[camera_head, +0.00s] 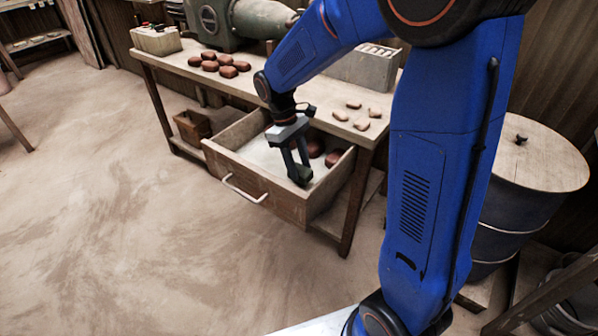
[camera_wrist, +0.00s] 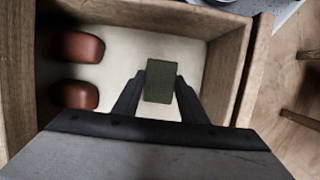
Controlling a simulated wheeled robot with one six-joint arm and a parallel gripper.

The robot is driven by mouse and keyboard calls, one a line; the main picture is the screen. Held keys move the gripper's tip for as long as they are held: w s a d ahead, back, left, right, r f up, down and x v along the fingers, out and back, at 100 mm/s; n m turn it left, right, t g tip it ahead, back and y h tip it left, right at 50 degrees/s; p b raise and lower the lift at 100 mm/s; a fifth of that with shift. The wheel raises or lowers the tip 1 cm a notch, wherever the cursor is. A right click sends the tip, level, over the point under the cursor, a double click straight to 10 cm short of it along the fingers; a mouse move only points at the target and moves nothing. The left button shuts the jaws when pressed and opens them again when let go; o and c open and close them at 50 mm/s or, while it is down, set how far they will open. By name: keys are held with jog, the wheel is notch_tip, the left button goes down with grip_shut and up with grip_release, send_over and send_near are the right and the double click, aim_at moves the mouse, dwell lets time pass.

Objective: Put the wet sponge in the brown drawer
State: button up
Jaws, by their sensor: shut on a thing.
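The wet sponge is a small dark green block (camera_wrist: 160,82) between my gripper's fingertips in the wrist view. In the head view it shows as a dark green piece (camera_head: 301,175) at the finger ends. My gripper (camera_head: 297,168) points down into the open brown drawer (camera_head: 262,196) and is shut on the sponge. The drawer has a pale bottom and wooden walls, seen also in the wrist view (camera_wrist: 228,62). I cannot tell whether the sponge touches the drawer bottom.
Red-brown rounded pieces (camera_wrist: 78,46) lie in the drawer beside the sponge. The workbench (camera_head: 178,70) above holds several red-brown lumps (camera_head: 226,72), small pale-red pieces (camera_head: 361,124) and a green machine (camera_head: 236,20). A lidded barrel (camera_head: 525,165) stands at right. The floor at left is clear.

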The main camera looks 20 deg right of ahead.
jog(key=shift+f, duration=1.35)
jog(key=o, duration=0.9)
jog(key=shift+f, duration=0.1)
jog(key=shift+o, duration=0.2)
jog(key=v, duration=1.2)
jog(key=s+d+r+m+t+y, duration=0.1)
jog(key=s+d+r+m+t, duration=0.15)
jog(key=s, duration=0.45)
jog(key=s+d+r+m+t, duration=0.1)
jog(key=s+d+r, duration=0.25)
jog(key=s, duration=0.35)
jog(key=s+d+f+m+t, duration=0.1)
jog(key=s+d+m+t, duration=0.1)
jog(key=s, duration=0.4)
jog(key=s+d+f+m+t+y, duration=0.1)
jog(key=s+t, duration=0.1)
jog(key=s, duration=0.4)
jog(key=shift+s+d+f+m, duration=0.3)
jog(key=shift+s+d+m, duration=0.05)
jog(key=shift+d, duration=0.05)
